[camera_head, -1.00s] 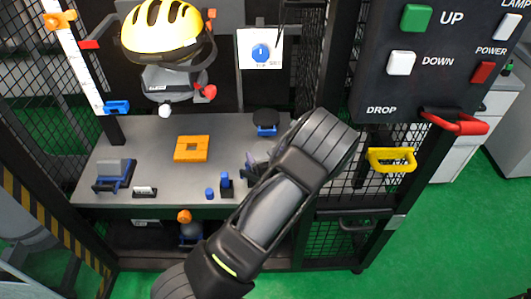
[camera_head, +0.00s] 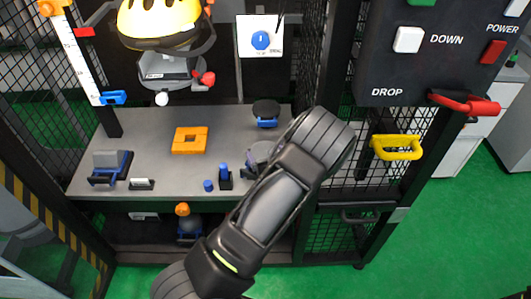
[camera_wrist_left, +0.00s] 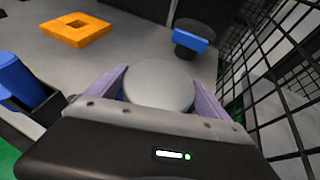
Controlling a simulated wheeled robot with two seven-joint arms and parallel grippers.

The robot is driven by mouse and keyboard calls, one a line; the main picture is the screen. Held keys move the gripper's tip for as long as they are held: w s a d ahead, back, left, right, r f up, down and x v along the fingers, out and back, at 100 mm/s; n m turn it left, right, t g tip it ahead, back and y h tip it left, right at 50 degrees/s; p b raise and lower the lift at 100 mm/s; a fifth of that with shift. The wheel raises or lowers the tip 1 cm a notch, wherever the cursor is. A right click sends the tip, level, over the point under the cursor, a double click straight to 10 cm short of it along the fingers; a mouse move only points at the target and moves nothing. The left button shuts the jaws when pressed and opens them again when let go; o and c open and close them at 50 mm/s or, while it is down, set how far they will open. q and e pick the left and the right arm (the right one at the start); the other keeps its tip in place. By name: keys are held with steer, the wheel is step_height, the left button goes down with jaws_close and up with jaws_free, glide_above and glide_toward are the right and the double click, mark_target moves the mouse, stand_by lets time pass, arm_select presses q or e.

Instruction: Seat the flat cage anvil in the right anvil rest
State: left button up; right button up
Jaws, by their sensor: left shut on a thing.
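The flat cage anvil appears to be the grey round-topped piece (camera_head: 259,153) near the right side of the grey table; it also fills the middle of the left wrist view (camera_wrist_left: 158,84). My left gripper (camera_wrist_left: 160,90) is shut on it, with a lilac finger on either side. In the head view my left wrist hides most of the fingers and the anvil's underside. I cannot tell whether the anvil touches the table. No right anvil rest can be made out clearly; a dark round piece with a blue front (camera_head: 266,113) stands behind the held anvil. My right gripper is not in view.
An orange square frame (camera_head: 189,141) lies mid-table. A grey block in a blue-edged holder (camera_head: 110,167) stands at left. Small blue pegs (camera_head: 224,172) stand near the front edge. A helmet (camera_head: 160,22) hangs above. Mesh (camera_wrist_left: 283,80) rises close on the right.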

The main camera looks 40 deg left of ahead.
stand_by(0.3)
arm_select(q)
steer(key=shift+r, duration=0.1)
steer(key=o, duration=1.8)
steer(key=shift+s+f, duration=0.1)
steer(key=shift+f, duration=0.15)
step_height(320, 180, up, 10)
steer(key=shift+r+p, duration=0.2)
steer(key=shift+p, duration=0.8)
